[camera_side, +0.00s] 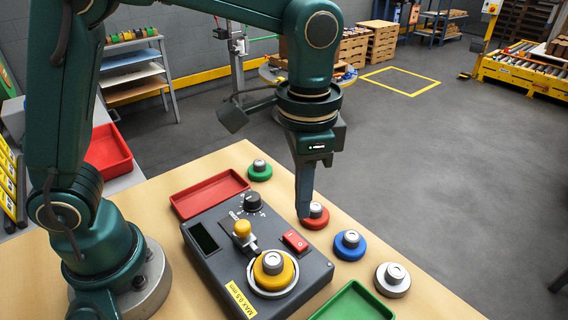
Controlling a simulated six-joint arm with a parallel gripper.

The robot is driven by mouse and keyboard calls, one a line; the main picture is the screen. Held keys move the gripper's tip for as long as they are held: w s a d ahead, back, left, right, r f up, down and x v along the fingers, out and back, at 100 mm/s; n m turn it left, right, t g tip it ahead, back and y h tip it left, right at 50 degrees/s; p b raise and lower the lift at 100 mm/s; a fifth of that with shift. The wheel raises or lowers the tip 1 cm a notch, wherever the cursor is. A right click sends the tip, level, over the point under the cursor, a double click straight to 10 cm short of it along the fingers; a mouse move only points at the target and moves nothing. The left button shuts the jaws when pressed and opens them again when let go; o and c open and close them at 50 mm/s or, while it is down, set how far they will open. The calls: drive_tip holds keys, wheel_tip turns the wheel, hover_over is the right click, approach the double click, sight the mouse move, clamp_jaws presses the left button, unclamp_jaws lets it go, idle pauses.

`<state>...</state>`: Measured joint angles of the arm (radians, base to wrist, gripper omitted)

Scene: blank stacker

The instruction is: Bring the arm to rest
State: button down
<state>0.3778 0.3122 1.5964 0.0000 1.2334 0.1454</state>
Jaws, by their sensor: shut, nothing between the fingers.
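My gripper (304,214) points straight down with its fingers together and nothing between them. Its tips are just in front of or beside the red blank (317,218), hiding part of its left side; I cannot tell whether they touch. A yellow blank (273,271) sits in the round seat of the dark grey machine (215,262). A green blank (259,171), a blue blank (350,246) and a silver blank (392,281) stand upright on the wooden table (150,204). My arm arches over from the left.
A red tray (209,175) lies behind the machine and a green tray (352,303) in front at right. The machine carries a knob (253,202), a yellow-topped lever (242,229) and a red switch (295,241). The floor right of the table is clear.

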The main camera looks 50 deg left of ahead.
drive_tip(key=s+a+r+n+t, duration=0.3)
drive_tip(key=a+r, duration=0.3)
drive_tip(key=a, duration=0.1)
drive_tip(key=s+a+f+n+t, duration=0.2)
drive_tip(key=s+a+f+n, duration=0.1)
drive_tip(key=s, duration=0.3)
drive_tip(key=shift+t, duration=0.3)
drive_tip(key=shift+a+f, duration=0.1)
